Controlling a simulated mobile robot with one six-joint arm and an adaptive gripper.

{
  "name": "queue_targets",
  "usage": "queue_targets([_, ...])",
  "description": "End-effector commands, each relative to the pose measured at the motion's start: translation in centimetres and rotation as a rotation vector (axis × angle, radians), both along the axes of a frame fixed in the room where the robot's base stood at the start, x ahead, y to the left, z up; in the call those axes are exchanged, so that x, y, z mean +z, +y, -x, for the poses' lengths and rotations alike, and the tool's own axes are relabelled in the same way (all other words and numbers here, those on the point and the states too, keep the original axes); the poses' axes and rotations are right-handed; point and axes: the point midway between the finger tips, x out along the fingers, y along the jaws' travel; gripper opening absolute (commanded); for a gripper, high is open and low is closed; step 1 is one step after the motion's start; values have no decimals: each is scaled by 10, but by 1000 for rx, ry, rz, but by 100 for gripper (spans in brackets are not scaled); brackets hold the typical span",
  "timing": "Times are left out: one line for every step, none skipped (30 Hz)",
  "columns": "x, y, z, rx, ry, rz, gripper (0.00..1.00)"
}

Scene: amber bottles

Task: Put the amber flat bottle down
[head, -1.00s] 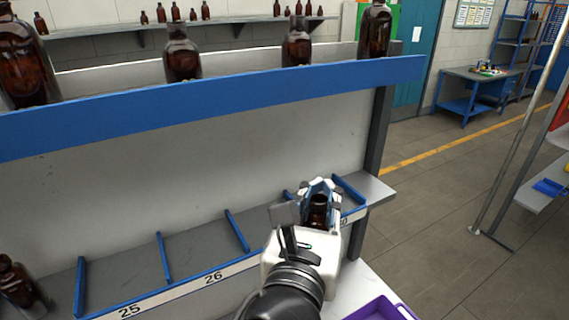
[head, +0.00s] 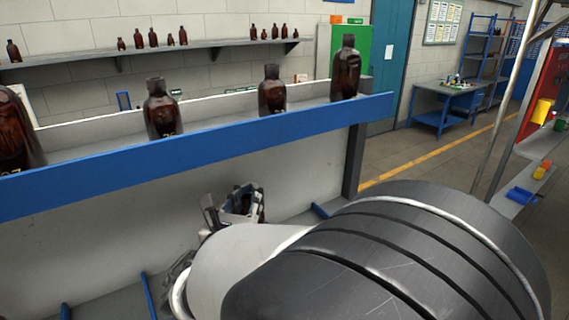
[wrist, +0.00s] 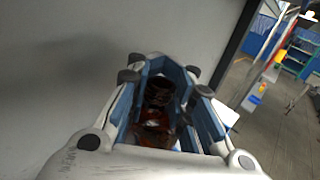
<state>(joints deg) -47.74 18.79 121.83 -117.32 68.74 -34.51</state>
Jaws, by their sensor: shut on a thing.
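The amber flat bottle (wrist: 157,118) shows in the wrist view, dark brown and glossy, between the blue-lined fingers of my gripper (wrist: 165,90). My gripper is shut on it. In the head view my gripper (head: 243,203) is in front of the pale back panel, below the blue-edged upper shelf. There the bottle is mostly hidden by the fingers and my arm. The lower shelf (head: 110,303) with blue dividers lies beneath, largely covered by my arm. I cannot tell whether the bottle touches it.
Several amber bottles stand on the upper shelf (head: 200,143), including a tall one (head: 345,70) near its right end. A blue divider (head: 319,211) rises to the right of my gripper. A dark post (head: 354,160) closes the right end. Open floor lies beyond.

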Motion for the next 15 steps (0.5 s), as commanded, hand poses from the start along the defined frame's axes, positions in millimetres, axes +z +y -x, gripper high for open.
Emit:
queue_targets([-5, 0, 0, 0, -3, -1, 0])
queue_targets([-7, 0, 0, 0, -3, -2, 0])
queue_targets([-9, 0, 0, 0, -3, -2, 0])
queue_targets([-10, 0, 0, 0, -3, -2, 0])
queue_targets([-12, 0, 0, 0, -3, -2, 0])
queue_targets([-15, 0, 0, 0, -3, -2, 0])
queue_targets([-18, 0, 0, 0, -3, -2, 0])
queue_targets([-21, 0, 0, 0, -3, -2, 0])
queue_targets([-27, 0, 0, 0, -3, 0, 0])
queue_targets([-33, 0, 0, 0, -2, 0, 0])
queue_targets([-37, 0, 0, 0, -2, 0, 0])
queue_targets([-44, 0, 0, 1, -2, 1, 0])
queue_targets([-47, 1, -1, 0, -2, -1, 0])
queue_targets([-49, 2, -2, 0, -3, -2, 0])
queue_targets([-49, 2, -3, 0, -5, -3, 0])
